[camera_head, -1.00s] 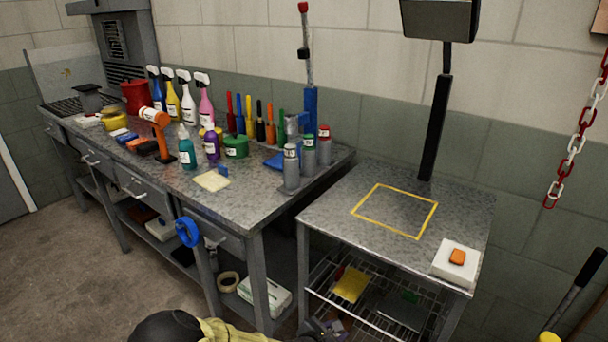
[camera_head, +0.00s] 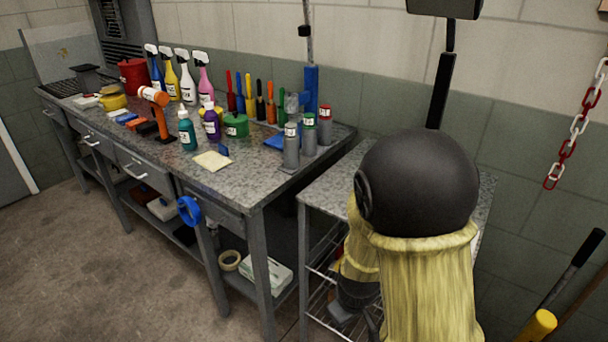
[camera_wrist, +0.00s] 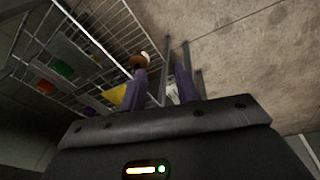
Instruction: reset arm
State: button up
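My gripper (camera_wrist: 160,72) shows in the wrist view with its two purple fingers apart. I see no object held between them. The wire shelf (camera_wrist: 100,25) under the small table and the concrete floor (camera_wrist: 250,60) lie beyond the fingertips. In the head view my arm, with a black joint and a yellow sleeve, stands in front of the small metal table (camera_head: 325,190) and hides most of its top. The fingers cannot be made out in the head view.
A long workbench (camera_head: 245,185) on the left carries spray bottles (camera_head: 187,82), screwdrivers and several cans (camera_head: 291,145). A blue tape roll (camera_head: 188,209) hangs at its front. A red and white chain (camera_head: 567,150) hangs at right. The floor at front left is clear.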

jog(key=s+d+r+m, duration=0.5)
jog(key=s+r+m, duration=0.15)
jog(key=r, duration=0.25)
jog(key=w+p+v, duration=0.2)
jog(key=p+v, duration=0.7)
jog(key=w+p+v, duration=0.2)
jog(key=p+v, duration=0.7)
jog(key=p, duration=0.1)
jog(key=shift+w+d+r+m, duration=0.2)
jog(key=shift+w+r+m, duration=0.15)
jog(key=shift+r, duration=0.4)
